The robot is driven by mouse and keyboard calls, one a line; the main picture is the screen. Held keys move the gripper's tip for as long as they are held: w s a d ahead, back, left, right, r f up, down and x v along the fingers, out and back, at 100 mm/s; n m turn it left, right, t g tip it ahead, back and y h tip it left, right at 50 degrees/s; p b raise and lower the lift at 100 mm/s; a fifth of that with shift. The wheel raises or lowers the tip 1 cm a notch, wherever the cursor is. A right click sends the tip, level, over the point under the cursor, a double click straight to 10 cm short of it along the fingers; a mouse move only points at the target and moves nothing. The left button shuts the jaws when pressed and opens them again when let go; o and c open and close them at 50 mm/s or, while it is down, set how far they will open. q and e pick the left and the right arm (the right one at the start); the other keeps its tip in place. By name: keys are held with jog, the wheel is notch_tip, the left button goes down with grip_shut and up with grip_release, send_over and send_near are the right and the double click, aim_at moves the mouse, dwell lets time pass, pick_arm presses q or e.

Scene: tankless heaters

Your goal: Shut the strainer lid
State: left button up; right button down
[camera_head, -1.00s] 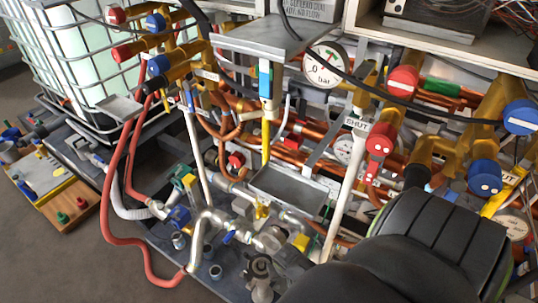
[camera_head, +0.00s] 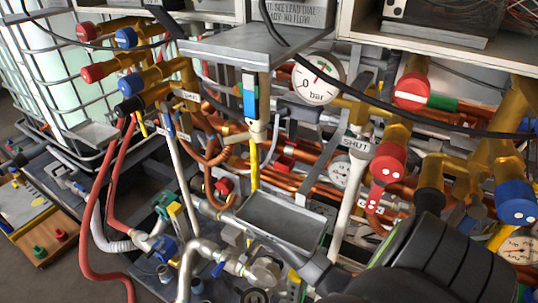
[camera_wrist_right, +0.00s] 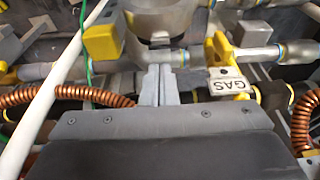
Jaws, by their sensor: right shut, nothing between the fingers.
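My right gripper (camera_wrist_right: 160,70) shows in the right wrist view with its two grey fingers together and nothing between them. The fingertips point at a round metal body (camera_wrist_right: 152,22) at the top middle, just beyond them; I cannot tell whether they touch it. In the head view my dark right arm comes in from the lower right and covers part of the low pipework. A round metal fitting (camera_head: 265,271) sits among the silver pipes at the bottom middle. I cannot clearly make out the strainer lid or how far open it is. My left gripper is not in view.
A yellow block (camera_wrist_right: 103,36), a GAS tag (camera_wrist_right: 228,83) and coiled copper tubing surround the fingers. In the head view a grey tray (camera_head: 281,222), a white pole marked SHUT (camera_head: 346,195) and a pressure gauge (camera_head: 318,78) stand close. A black cable crosses the upper area.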

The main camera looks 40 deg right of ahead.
aim_at(270, 265)
pick_arm(q)
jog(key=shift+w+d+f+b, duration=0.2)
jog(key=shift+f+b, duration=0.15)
jog(key=shift+b, duration=0.2)
pick_arm(e)
jog(key=x, duration=0.5)
jog(key=shift+d+f, duration=0.1)
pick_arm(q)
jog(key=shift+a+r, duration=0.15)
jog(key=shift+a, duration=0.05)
